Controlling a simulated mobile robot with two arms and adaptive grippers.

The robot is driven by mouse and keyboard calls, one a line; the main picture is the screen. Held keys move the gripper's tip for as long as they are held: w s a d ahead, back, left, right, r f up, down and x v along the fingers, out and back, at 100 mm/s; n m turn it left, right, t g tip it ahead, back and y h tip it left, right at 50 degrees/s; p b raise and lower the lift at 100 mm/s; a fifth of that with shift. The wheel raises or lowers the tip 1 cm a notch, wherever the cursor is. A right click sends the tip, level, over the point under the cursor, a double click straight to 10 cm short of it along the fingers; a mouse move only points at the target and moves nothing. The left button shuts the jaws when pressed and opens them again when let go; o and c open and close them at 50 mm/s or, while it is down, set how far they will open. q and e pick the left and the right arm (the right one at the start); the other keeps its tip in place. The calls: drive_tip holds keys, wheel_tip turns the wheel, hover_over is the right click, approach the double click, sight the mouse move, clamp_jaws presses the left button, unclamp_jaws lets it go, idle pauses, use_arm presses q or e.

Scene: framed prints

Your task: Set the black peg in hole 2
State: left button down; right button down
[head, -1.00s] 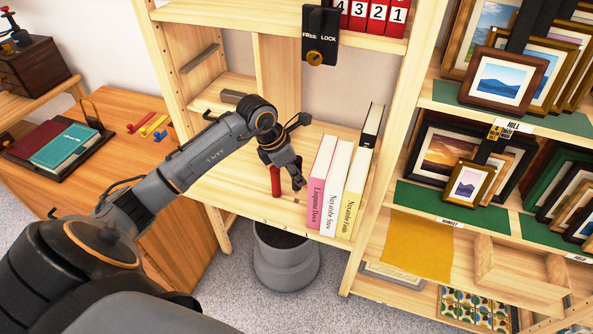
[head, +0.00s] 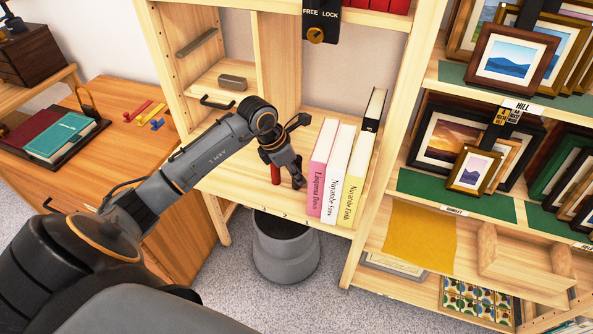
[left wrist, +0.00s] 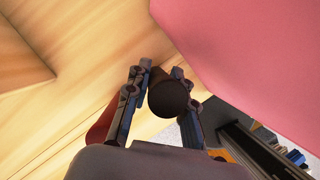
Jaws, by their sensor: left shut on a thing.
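My left gripper (head: 288,172) is shut on the black peg (left wrist: 170,96), whose round dark end shows between the fingers in the left wrist view. In the head view the gripper points down low over the front of the wooden shelf (head: 230,183), just left of the pink book. The peg cannot be told apart from the dark fingers there. A red peg (head: 275,174) stands upright beside the gripper's left side. My right gripper is not in view.
A pink book (head: 320,175), a white book (head: 337,175) and a yellow book (head: 356,180) stand close to the right of the gripper. A black book (head: 375,108) stands behind. A grey bin (head: 285,255) is below the shelf edge.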

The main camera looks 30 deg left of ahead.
use_arm(q)
drive_tip(key=shift+f, duration=0.2)
drive_tip(key=c, duration=1.1)
unclamp_jaws()
drive_tip(key=shift+o, duration=0.2)
drive_tip(key=v, duration=1.2)
drive_tip(key=shift+a, duration=0.1)
